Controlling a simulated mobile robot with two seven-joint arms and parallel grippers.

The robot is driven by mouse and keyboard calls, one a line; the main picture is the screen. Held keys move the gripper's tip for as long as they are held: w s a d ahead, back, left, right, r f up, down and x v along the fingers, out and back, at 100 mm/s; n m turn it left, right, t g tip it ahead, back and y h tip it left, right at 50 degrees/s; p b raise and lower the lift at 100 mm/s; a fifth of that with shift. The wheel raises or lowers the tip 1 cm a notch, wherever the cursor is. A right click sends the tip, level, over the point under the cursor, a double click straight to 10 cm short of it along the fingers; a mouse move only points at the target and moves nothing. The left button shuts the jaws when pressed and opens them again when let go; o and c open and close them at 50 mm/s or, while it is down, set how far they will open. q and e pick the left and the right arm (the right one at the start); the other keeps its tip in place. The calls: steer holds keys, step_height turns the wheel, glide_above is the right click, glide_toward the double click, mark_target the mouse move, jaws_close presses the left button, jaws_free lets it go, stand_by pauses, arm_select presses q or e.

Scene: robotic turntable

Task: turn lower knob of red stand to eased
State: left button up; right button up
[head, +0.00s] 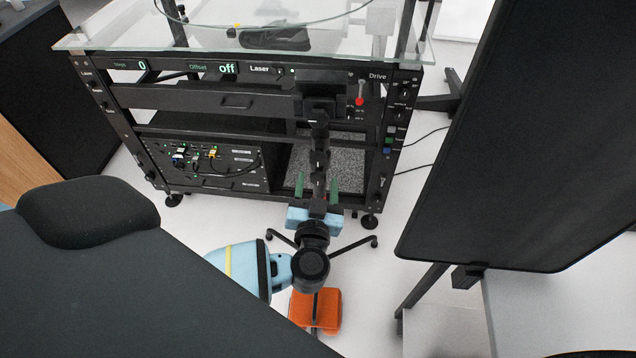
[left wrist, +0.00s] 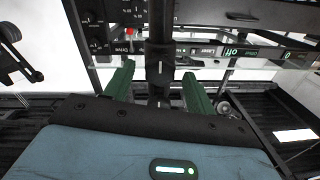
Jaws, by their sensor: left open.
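The red stand has an orange-red base (head: 316,311) on the floor. A black upright with dark knob-like parts (head: 319,128) rises above it in front of the rack. My left gripper (head: 317,182) is open, its two green fingers pointing at the upright, one on each side. In the left wrist view the fingers (left wrist: 158,82) flank a black part with a short white mark (left wrist: 159,66). I cannot tell which part is the lower knob, its setting, or whether the fingers touch it. My right gripper is not in view.
A black equipment rack (head: 215,100) with a glass top (head: 235,40) and lit displays stands close behind the upright. A large dark panel (head: 540,130) is at the right.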

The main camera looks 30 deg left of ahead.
arm_select(q)
steer(key=shift+w+a, duration=0.2)
steer(key=shift+w, duration=0.15)
steer(key=c, duration=1)
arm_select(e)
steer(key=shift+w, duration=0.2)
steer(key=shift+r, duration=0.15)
